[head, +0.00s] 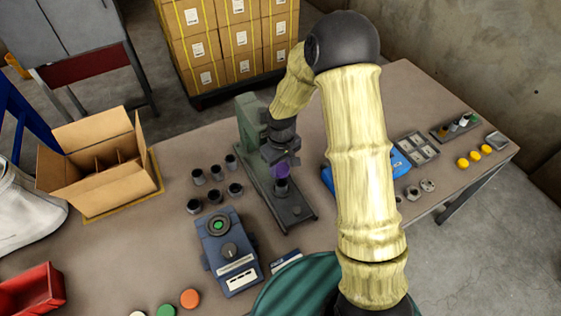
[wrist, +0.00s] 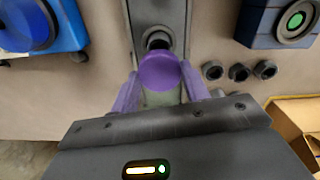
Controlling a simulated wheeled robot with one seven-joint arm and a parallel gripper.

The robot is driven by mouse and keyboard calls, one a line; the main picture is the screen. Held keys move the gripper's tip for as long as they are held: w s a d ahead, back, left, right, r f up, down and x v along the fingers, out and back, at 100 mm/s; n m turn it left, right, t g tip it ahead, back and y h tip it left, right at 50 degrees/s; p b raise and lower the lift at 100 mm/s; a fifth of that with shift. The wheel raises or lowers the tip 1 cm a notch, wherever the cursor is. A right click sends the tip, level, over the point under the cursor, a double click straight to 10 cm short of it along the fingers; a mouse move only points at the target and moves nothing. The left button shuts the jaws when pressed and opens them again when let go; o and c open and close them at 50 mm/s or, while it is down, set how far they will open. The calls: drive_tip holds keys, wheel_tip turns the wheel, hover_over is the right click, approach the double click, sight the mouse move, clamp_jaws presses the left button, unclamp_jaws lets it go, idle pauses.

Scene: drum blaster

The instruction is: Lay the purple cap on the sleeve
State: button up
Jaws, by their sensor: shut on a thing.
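My gripper (head: 280,158) is shut on the purple cap (head: 281,171), which hangs just above the sleeve (head: 281,187) on the green press. In the wrist view the purple cap (wrist: 160,72) sits between my two fingertips (wrist: 161,92), and the dark sleeve (wrist: 157,40) shows just beyond it, partly hidden by the cap. I cannot tell whether the cap touches the sleeve. The press base (head: 292,211) is dark and flat under the sleeve.
The green press column (head: 247,125) stands close behind my gripper. Several dark sleeves (head: 215,173) stand to the left. A blue control box (head: 231,253) is in front, and a blue device (head: 400,163) is to the right. An open carton (head: 100,165) is at the far left.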

drive_tip(key=shift+f, duration=0.1)
drive_tip(key=shift+w+f+b, duration=0.1)
drive_tip(key=shift+f+b, duration=0.7)
drive_tip(key=shift+f, duration=0.05)
drive_tip(key=shift+d+f+b, duration=0.1)
drive_tip(key=shift+f+b, duration=0.45)
drive_tip(key=shift+f, duration=0.15)
drive_tip(key=shift+f+b, duration=0.8)
drive_tip(key=shift+f, duration=0.35)
drive_tip(key=shift+a, duration=0.2)
drive_tip(key=shift+d, duration=0.2)
drive_tip(key=shift+a+f, duration=0.1)
drive_tip(key=shift+f, duration=0.25)
